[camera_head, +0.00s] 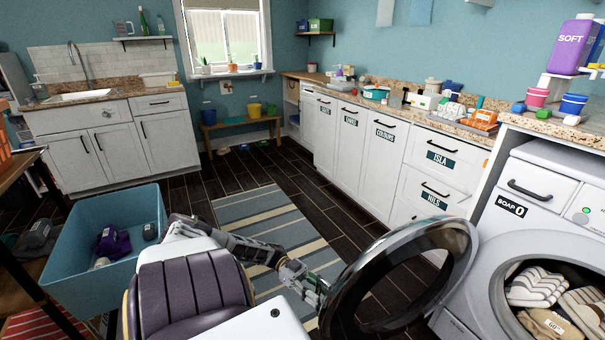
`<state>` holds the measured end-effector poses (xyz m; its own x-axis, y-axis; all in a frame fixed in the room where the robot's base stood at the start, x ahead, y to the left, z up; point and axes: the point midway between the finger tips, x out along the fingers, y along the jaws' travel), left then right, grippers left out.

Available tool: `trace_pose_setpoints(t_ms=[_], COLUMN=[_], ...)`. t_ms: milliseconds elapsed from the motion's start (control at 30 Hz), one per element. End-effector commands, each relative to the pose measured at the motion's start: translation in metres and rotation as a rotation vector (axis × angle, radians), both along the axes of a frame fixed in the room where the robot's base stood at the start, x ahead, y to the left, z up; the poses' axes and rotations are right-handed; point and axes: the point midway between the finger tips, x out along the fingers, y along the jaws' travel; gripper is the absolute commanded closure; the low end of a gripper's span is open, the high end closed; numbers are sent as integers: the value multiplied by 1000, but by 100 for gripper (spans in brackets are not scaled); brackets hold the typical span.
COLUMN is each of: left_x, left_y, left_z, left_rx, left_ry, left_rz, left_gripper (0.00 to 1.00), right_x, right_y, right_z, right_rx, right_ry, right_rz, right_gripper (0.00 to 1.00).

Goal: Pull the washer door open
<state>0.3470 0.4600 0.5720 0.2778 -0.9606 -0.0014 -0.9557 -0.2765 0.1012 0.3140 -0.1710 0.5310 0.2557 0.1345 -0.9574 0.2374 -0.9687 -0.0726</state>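The washer (521,210) stands at the right edge, white, with a drawer labelled SOAP above its round opening. Its round door (457,240) has a grey rim and dark glass and stands swung well open to the left of the opening. Striped and tan cloths (537,287) lie inside the drum. My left gripper (322,292) is low in the middle, at or very near the door's left outer edge. Its fingers are small and partly overlap the door rim, so I cannot tell whether they touch or grip it. My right gripper is not in view.
A blue tub (105,275) with dark items stands at the left. A striped rug (262,215) lies on the dark floor. White labelled cabinets (360,140) line the back right. A purple SOFT bottle (571,45) stands above the washer.

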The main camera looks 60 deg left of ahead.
Motion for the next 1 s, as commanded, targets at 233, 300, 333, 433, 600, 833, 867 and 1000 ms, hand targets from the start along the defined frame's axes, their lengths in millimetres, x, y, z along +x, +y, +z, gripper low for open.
trace_pose_setpoints(t_ms=[233, 300, 333, 433, 600, 833, 867, 1000], left_x=[-4, -6, -7, -10, -14, -21, -21, -24], left_y=[16, 23, 26, 35, 50, 69, 71, 80], left_z=[0, 0, 0, 0, 0, 0, 0, -1], left_rx=[0, 0, 0, 0, 0, 1, 1, 0], left_ry=[-1, -1, -1, 0, 0, 1, 0, 1], left_rz=[1, 2, 2, 2, 1, 2, 2, 2], left_gripper=[60, 60, 60, 60, 60, 60, 60, 60], right_x=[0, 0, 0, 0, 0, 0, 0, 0], right_y=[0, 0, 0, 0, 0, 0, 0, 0], right_z=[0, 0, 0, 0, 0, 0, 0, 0], right_rx=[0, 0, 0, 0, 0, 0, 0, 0], right_ry=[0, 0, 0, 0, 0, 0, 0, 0], right_rz=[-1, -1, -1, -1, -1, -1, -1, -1], right_gripper=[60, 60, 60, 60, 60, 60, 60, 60])
